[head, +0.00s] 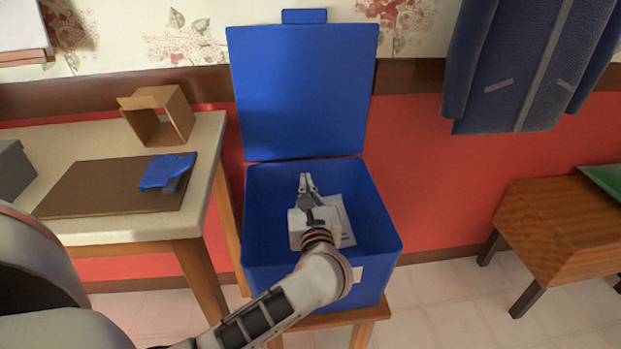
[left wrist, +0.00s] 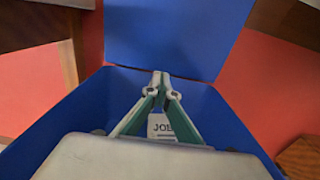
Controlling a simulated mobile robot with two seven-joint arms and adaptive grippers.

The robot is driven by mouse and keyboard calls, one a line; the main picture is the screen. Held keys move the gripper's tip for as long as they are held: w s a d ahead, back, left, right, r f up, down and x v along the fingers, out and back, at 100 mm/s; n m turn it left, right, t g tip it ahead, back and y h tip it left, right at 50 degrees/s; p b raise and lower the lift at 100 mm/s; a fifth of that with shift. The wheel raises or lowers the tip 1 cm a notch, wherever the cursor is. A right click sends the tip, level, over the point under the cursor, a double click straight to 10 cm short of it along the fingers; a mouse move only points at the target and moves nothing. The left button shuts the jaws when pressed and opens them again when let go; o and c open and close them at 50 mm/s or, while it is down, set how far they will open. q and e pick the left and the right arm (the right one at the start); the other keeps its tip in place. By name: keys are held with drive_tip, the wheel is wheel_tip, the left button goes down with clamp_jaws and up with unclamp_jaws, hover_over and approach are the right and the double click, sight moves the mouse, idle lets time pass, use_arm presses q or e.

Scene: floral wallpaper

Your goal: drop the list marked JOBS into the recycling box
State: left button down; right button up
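The blue recycling box (head: 375,225) stands with its lid (head: 305,95) raised against the wall. My left gripper (head: 307,178) is inside the box opening, over its interior. In the left wrist view its fingers (left wrist: 161,78) come together at the tips, with nothing seen held between them. The white list (head: 346,226) is in the box, partly hidden behind my left gripper and wrist. My right gripper is not in view.
A table (head: 95,230) on the left holds an open cardboard box (head: 158,115), a brown board (head: 105,190) and a blue object (head: 166,172). A wooden desk (head: 560,225) stands at the right. A dark coat (head: 530,65) hangs above.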

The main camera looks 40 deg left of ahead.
use_arm(q)
drive_tip(key=c, duration=2.9)
unclamp_jaws()
drive_tip(key=shift+r, duration=0.1)
drive_tip(key=o, duration=0.5)
drive_tip(key=shift+o, duration=0.2)
wheel_tip(320, 180, up, 10)
